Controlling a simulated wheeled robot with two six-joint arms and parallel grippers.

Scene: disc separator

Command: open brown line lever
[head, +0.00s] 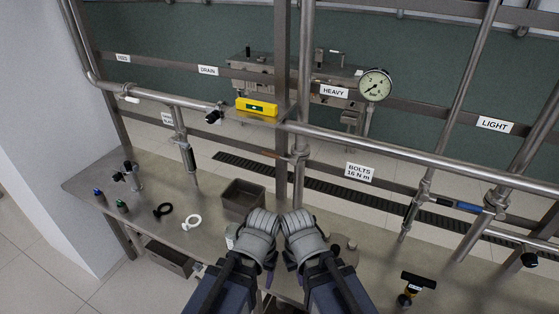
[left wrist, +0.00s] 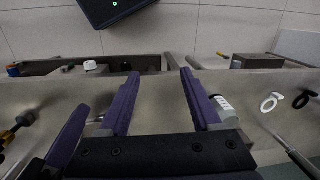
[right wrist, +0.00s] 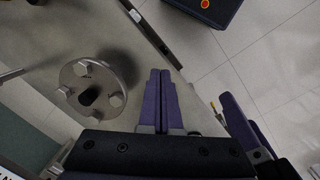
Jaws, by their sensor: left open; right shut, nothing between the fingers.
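My left gripper (left wrist: 158,100) is open and empty above the bench in the left wrist view. My right gripper (right wrist: 160,80) is shut with nothing in it, beside a round metal flange. Both grippers hang close together over the front of the bench, below and apart from the pipes. In the head view my forearms hide most of their fingers.
A horizontal rail pipe (head: 395,152) crosses above the bench. A black handle (head: 213,117), a white handle (head: 129,98) and a blue handle (head: 468,208) sit on the pipework. A dark bin (head: 243,195), black ring (head: 163,210), white ring (head: 191,222) and bolted flange (right wrist: 93,87) occupy the bench.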

